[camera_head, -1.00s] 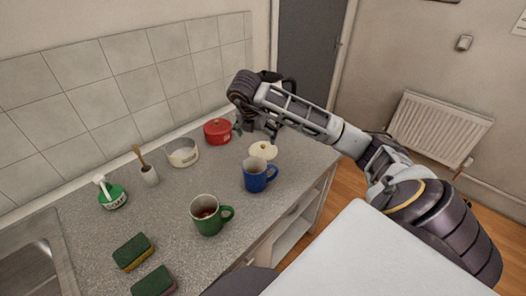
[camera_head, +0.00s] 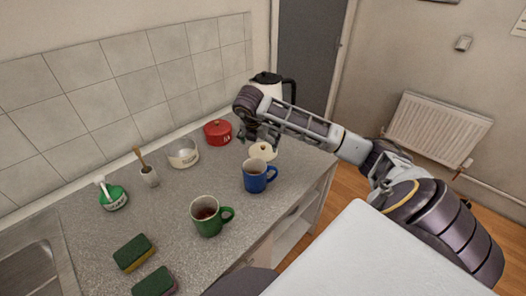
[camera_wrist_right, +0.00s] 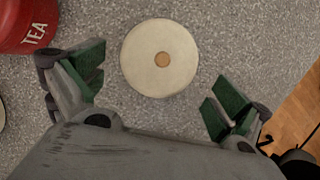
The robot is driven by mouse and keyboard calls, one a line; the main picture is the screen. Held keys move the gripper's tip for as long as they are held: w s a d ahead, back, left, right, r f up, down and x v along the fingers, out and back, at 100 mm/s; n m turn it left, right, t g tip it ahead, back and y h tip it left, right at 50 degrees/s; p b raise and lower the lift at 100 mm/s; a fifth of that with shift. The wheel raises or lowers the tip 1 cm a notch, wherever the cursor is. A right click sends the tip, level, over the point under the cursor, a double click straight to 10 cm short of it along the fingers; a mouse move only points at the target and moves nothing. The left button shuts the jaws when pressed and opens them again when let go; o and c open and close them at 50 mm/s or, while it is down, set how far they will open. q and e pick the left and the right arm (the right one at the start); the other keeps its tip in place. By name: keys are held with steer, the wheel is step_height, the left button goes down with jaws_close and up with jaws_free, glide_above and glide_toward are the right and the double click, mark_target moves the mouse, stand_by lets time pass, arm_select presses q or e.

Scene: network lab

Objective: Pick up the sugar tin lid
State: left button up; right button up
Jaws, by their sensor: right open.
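The sugar tin lid, a round cream disc with a tan knob, lies flat on the grey speckled counter. It shows in the head view (camera_head: 264,153), partly hidden by my right gripper, and whole in the right wrist view (camera_wrist_right: 140,72). My right gripper (camera_head: 260,139) is open and empty above the lid. In the right wrist view its green-padded fingers (camera_wrist_right: 157,82) stand wide apart to either side, with the lid just beyond the tips. My left gripper is not in view.
A red TEA tin (camera_head: 217,132) stands close on the left of the gripper. A blue mug (camera_head: 255,181) is in front of the lid and a green mug (camera_head: 206,222) nearer. The counter edge is to the right.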

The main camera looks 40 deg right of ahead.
mark_target(262, 147)
steer(key=x, duration=0.3)
steer(key=shift+d+f+p, duration=0.2)
steer(key=shift+p, duration=0.1)
steer(key=shift+d+f, duration=0.15)
steer(key=shift+f, duration=0.25)
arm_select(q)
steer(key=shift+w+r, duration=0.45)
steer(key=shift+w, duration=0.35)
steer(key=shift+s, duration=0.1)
